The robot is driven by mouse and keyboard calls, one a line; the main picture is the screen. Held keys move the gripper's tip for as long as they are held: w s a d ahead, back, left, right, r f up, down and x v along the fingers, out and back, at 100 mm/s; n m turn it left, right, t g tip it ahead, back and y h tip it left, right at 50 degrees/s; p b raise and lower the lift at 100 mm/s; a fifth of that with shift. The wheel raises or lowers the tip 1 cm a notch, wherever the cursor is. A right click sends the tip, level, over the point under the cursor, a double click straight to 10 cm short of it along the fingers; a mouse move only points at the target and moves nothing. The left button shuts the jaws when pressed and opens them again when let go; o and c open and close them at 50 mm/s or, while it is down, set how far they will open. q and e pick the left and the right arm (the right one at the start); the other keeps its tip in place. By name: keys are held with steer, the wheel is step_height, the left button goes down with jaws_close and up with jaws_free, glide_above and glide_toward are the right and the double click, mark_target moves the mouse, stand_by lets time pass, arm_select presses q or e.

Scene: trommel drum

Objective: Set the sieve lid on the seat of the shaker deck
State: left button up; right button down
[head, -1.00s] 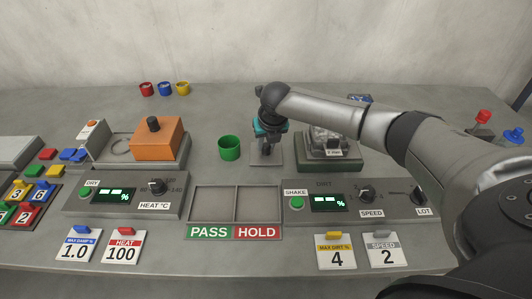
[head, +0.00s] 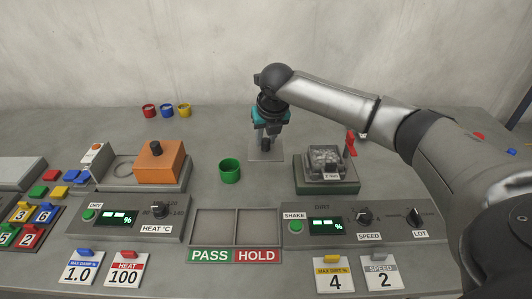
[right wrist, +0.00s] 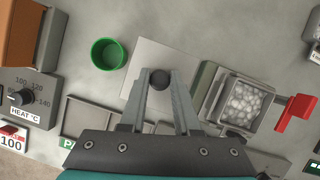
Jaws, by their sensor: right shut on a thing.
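The sieve lid (head: 256,153) is a flat grey square plate with a dark knob (right wrist: 160,79). My right gripper (head: 265,143) points down and is shut on the knob; its fingers stand on both sides of it in the right wrist view. The lid hangs above the table, left of the shaker deck (head: 327,187). The deck has a dark green base, a grey square frame full of pale lumps and a red handle (head: 351,144) at its right. It also shows in the right wrist view (right wrist: 207,82), its top uncovered. My left gripper is out of view.
A green cup (head: 230,171) stands left of the lid. An orange block (head: 160,162) with a black knob is further left. Grey trays marked PASS and HOLD (head: 235,256) and the shake control panel (head: 390,222) lie in front. The table behind the lid is mostly clear.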

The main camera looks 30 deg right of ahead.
mark_target(266, 141)
step_height(266, 141, up, 13)
steer(key=p, duration=0.7)
steer(key=shift+f+p, duration=0.2)
steer(key=shift+p, duration=0.1)
stand_by(0.4)
